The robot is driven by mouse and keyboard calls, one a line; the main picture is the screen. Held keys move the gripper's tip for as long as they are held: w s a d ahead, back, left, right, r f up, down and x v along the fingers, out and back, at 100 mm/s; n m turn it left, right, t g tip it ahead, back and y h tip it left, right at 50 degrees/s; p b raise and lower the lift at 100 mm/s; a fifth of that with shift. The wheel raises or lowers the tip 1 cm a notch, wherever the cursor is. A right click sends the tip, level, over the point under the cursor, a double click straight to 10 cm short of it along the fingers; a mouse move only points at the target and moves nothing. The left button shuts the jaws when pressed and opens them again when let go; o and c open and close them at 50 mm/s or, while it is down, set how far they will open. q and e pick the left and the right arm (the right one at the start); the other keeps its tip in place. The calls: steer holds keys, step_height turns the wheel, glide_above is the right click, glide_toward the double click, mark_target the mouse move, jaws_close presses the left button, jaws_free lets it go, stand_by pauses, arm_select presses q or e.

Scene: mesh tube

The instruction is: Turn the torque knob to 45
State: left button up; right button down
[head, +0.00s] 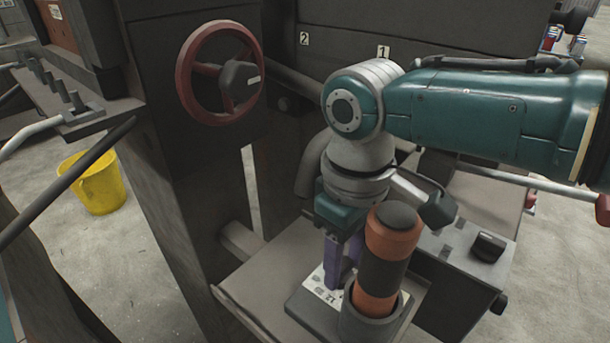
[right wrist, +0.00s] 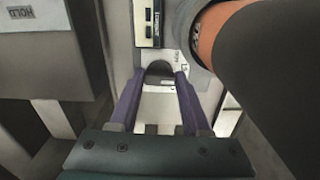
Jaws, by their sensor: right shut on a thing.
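The torque knob (right wrist: 160,68) is a small dark rounded piece on a pale marked plate, between my fingertips in the right wrist view. My right gripper (right wrist: 160,76) has its two purple fingers closed on it, one on each side. In the head view my right gripper (head: 335,277) points down at the white marked plate (head: 318,287), just left of the orange and black cylinder. I cannot read which mark the knob points to. My left gripper is not in view.
The orange and black cylinder (head: 382,262) stands in a grey cup (head: 368,322), close beside my right gripper. A black knob (head: 487,246) sits on the box to the right. A red handwheel (head: 190,93) is at upper left, and a yellow bucket (head: 97,185) stands on the floor.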

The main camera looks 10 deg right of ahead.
mark_target(343, 268)
steer(key=shift+a+m, duration=0.1)
steer(key=shift+m, duration=0.5)
steer(key=shift+c, duration=1.8)
jaws_free()
steer(key=shift+r+p, duration=0.1)
steer(key=shift+p, duration=0.2)
step_height(343, 268, up, 10)
steer(key=p, duration=0.3)
